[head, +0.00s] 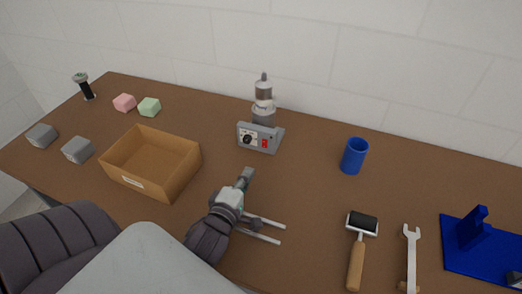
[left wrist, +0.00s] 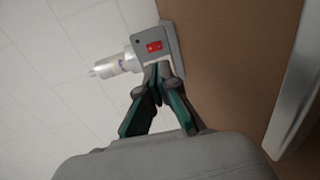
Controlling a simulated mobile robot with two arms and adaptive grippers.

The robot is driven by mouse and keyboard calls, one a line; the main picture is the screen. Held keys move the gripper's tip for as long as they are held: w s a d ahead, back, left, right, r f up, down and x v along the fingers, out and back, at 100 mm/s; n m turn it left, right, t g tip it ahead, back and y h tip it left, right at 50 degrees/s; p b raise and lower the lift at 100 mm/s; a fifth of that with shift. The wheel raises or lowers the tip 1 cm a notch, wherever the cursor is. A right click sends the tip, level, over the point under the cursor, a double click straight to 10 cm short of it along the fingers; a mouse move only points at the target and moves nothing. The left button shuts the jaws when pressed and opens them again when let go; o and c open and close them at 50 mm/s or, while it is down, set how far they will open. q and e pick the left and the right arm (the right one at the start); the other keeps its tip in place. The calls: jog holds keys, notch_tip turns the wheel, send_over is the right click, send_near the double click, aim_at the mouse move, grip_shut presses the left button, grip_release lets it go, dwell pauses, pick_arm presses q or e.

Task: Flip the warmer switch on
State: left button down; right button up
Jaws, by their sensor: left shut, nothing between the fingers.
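The warmer (head: 259,137) is a grey box with a glass and metal vessel (head: 264,95) on top, at the back middle of the table. Its front has a black knob (head: 247,139) and a red switch (head: 264,143). My left gripper (head: 247,173) is shut and empty, in front of the warmer and a little below the switch in the head view. In the left wrist view the red switch (left wrist: 154,46) shows just beyond the closed fingertips (left wrist: 157,70), which look close to the panel; contact cannot be told. My right gripper is not in view.
A cardboard box (head: 152,163) stands left of my gripper. A blue cup (head: 354,156), a roller (head: 360,245), a wrench (head: 411,258) and a blue stand (head: 478,245) are on the right. Foam blocks (head: 124,102) lie at the left. Two pale rods (head: 262,231) show beside my left wrist.

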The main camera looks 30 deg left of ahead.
aim_at(264, 147)
pick_arm(q)
jog(key=p+x, duration=0.2)
jog(key=x, duration=0.8)
jog(key=shift+w+f, duration=0.1)
jog(key=shift+w, duration=0.05)
